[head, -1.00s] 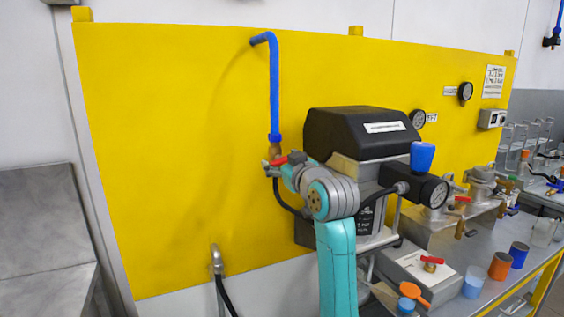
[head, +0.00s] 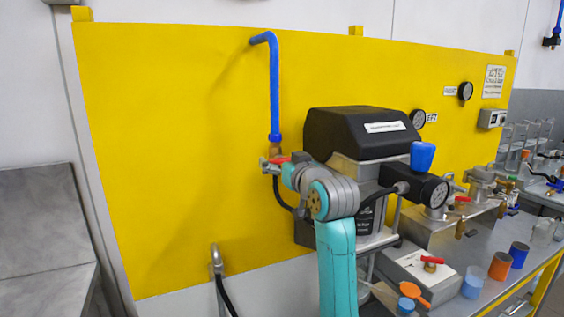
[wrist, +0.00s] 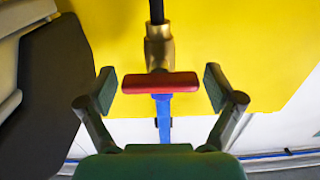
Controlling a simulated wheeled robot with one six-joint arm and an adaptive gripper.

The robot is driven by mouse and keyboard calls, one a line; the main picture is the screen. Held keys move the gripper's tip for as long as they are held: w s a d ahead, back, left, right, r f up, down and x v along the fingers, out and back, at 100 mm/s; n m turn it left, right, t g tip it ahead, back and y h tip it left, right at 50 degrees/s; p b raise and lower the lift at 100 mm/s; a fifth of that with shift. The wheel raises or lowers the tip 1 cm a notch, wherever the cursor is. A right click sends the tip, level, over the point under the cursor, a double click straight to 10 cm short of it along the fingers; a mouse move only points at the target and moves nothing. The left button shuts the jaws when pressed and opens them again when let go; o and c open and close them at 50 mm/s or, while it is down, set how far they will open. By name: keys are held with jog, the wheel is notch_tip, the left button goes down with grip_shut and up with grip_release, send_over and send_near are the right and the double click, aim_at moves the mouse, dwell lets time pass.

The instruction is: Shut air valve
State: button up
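The air valve is a brass fitting (head: 275,149) at the lower end of the blue pipe (head: 274,95), in front of the yellow panel. In the wrist view the brass body (wrist: 158,47) has a red lever handle (wrist: 160,82) lying crosswise to the pipe. The handle also shows in the head view (head: 280,161), partly hidden by my arm. My gripper (wrist: 160,88) is open, with one finger beyond each end of the red handle. Gaps show between the fingers and the handle, so it is not gripped. In the head view my gripper is mostly hidden by my wrist.
A black-topped machine (head: 362,134) stands close to the right of the valve; its dark side (wrist: 55,95) fills the left of the wrist view. A black hose (head: 280,194) hangs below the valve. The bench (head: 478,305) holds cups and another red-handled valve. Open panel lies left.

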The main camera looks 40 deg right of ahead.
dwell(0.3)
jog(key=v, duration=1.2)
dwell(0.3)
